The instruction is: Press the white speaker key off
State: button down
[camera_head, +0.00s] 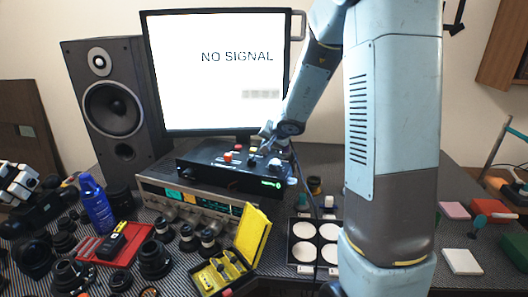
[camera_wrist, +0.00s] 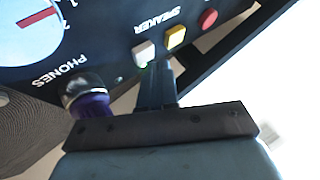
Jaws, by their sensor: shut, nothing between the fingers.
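The white speaker key (camera_wrist: 143,52) is a small pale square cap on a dark panel, near the SPEAKER lettering in the wrist view. A yellow key (camera_wrist: 175,37) and a red key (camera_wrist: 207,18) sit in line with it. My gripper (camera_wrist: 160,68) is shut and empty. Its fingertips are close to the white key's edge, partly toward the yellow key; I cannot tell whether they touch it. In the head view my gripper (camera_head: 267,138) is over the black box (camera_head: 215,175) in front of the monitor, and the white key cannot be made out for sure.
On the same panel, a purple and silver knob (camera_wrist: 88,102) stands beside my fingers by the PHONES lettering, with a round dial (camera_wrist: 28,28) beyond. The monitor (camera_head: 215,75) stands behind the box. A silver receiver (camera_head: 190,197) lies in front, and an open yellow case (camera_head: 252,237) nearby.

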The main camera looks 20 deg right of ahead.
jog(key=shift+f, duration=0.1)
dwell(0.5)
jog(key=shift+s+f, duration=0.15)
jog(key=shift+f, duration=0.15)
jog(key=shift+f, duration=0.25)
dwell(0.4)
jog(key=shift+r, duration=0.5)
jog(key=shift+r, duration=3.1)
jog(key=c, duration=1.8)
grip_release()
jog(key=shift+c, duration=0.2)
